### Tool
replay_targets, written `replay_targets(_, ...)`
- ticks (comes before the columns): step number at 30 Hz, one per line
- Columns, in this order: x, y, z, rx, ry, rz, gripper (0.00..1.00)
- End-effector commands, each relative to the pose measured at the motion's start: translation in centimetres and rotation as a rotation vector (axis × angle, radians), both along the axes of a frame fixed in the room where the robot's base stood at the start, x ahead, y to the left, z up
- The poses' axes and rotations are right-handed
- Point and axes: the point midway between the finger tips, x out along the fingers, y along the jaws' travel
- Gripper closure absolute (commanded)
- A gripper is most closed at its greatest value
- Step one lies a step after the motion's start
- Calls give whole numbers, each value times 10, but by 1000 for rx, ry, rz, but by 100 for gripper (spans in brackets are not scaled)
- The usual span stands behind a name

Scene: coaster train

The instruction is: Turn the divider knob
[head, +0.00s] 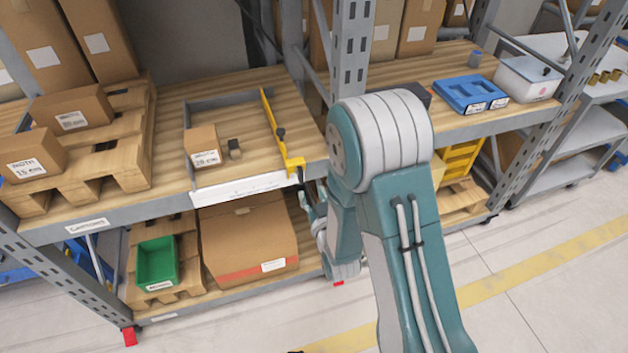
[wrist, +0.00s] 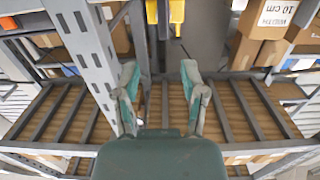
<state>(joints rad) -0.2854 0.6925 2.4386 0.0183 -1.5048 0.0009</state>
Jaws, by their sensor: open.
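The yellow divider (head: 271,115) stands on the upper wooden shelf, running from back to front. A dark knob (head: 281,133) sits on its side, and a dark part shows at its yellow front end. In the wrist view, yellow parts (wrist: 177,12) show at the top edge, beyond my fingertips; I cannot tell the knob there. My gripper (head: 316,208) is below and in front of the shelf's front edge, partly hidden by my arm. In the wrist view my gripper (wrist: 161,78) has its two fingers spread, with nothing between them.
A small carton (head: 202,146) and a dark block (head: 235,148) sit left of the divider. A grey rack upright (head: 352,45) rises to its right. A large carton (head: 248,240) and a green bin (head: 157,262) are on the lower shelf. The floor in front is clear.

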Motion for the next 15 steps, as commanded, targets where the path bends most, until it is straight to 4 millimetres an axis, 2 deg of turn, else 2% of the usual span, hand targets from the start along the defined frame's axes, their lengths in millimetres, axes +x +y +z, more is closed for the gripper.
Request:
replay_targets(2,-5,4,-9,6,-26,9,46)
replay_targets(7,-5,6,-10,14,-56,14,46)
replay_targets(11,10,10,-10,15,-58,13,46)
replay_targets(15,35,17,-10,14,-57,13,46)
